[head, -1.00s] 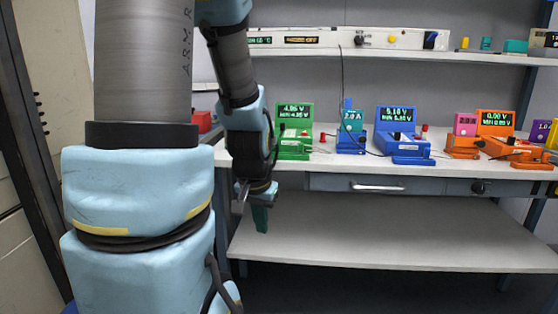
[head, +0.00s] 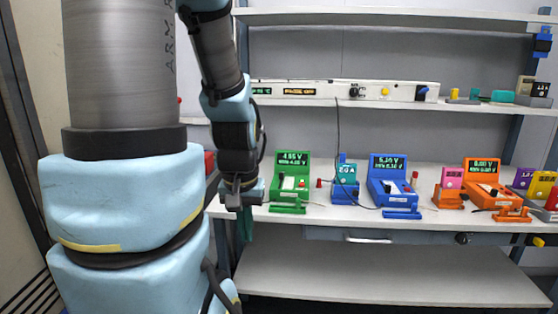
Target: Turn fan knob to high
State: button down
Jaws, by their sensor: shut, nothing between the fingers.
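Several knobs are in view, and no readable label marks one as the fan knob. On the long white panel on the shelf are a black knob (head: 354,91), a yellow knob (head: 385,91) and a blue switch or knob (head: 422,92). On the fascia under the bench top are a dark knob (head: 462,238) and a yellow one (head: 535,240). My arm hides part of the left side.
On the bench top (head: 330,215) stand a green device (head: 291,172), a blue device (head: 391,178) and an orange one (head: 482,182) with lit displays, with small blocks and cables between. A drawer handle (head: 368,239) sticks out in front. The lower shelf (head: 380,275) is bare.

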aim_at(462, 238)
jog(key=k+l+z, duration=0.15)
jog(key=l+z, duration=0.2)
jog(key=l, duration=0.65)
jog(key=l+z, duration=0.35)
jog(key=l, duration=0.7)
jog(key=k, duration=0.05)
